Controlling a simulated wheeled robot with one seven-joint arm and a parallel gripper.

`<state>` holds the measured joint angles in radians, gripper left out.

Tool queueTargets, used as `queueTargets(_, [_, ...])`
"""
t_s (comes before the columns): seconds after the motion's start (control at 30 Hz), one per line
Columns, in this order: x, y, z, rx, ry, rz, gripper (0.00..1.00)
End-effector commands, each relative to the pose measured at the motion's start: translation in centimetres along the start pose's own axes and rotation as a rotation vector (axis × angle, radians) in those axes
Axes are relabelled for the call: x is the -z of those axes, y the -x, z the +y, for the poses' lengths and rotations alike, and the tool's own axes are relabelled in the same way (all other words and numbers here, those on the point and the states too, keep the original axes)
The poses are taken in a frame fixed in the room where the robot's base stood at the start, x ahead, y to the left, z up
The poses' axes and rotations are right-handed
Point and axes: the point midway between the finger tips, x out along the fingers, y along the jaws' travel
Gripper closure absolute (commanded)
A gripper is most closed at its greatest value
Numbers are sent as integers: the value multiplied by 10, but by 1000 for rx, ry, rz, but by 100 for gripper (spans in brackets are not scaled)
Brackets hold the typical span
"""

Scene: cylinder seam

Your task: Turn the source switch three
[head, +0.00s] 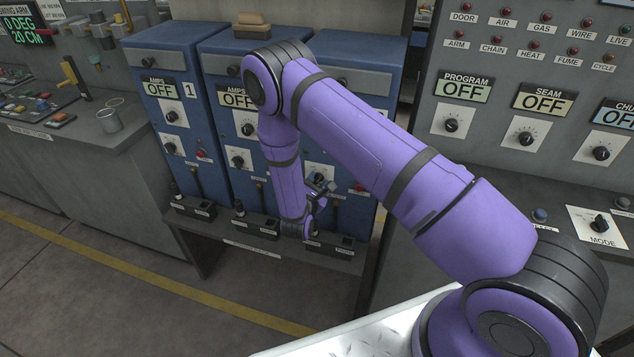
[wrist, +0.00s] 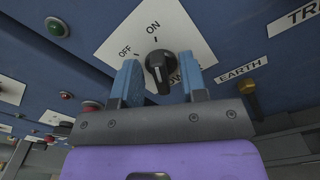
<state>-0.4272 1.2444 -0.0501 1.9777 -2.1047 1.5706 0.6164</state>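The third blue source cabinet (head: 362,52) stands at the right of the row in the head view, with its front largely hidden behind my arm. In the wrist view a black rotary switch (wrist: 158,66) sits on a white plate marked OFF and ON. I cannot tell surely which mark it points to. My gripper (wrist: 159,78) has its two blue fingers apart, one on each side of the switch. Whether they touch it is unclear. In the head view my gripper (head: 320,195) is small and low in front of the third cabinet.
Two similar cabinets, one (head: 172,50) marked 1, stand to the left and show OFF. An EARTH label (wrist: 242,68) and yellow-brown knob (wrist: 250,92) lie right of the switch. A red button (wrist: 92,106) lies left. A console (head: 520,60) stands at the right.

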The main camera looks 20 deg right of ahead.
Motion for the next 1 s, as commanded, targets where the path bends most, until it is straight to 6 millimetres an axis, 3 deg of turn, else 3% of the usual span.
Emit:
queueTargets(0.23, [0,-1,0,0,0,0,61])
queueTargets(0.4, [0,-1,0,0,0,0,97])
queueTargets(0.43, [0,0,0,0,0,0,100])
queueTargets(0.77, [0,0,0,0,26,0,100])
queueTargets(1.0, [0,1,2,-3,146,0,100])
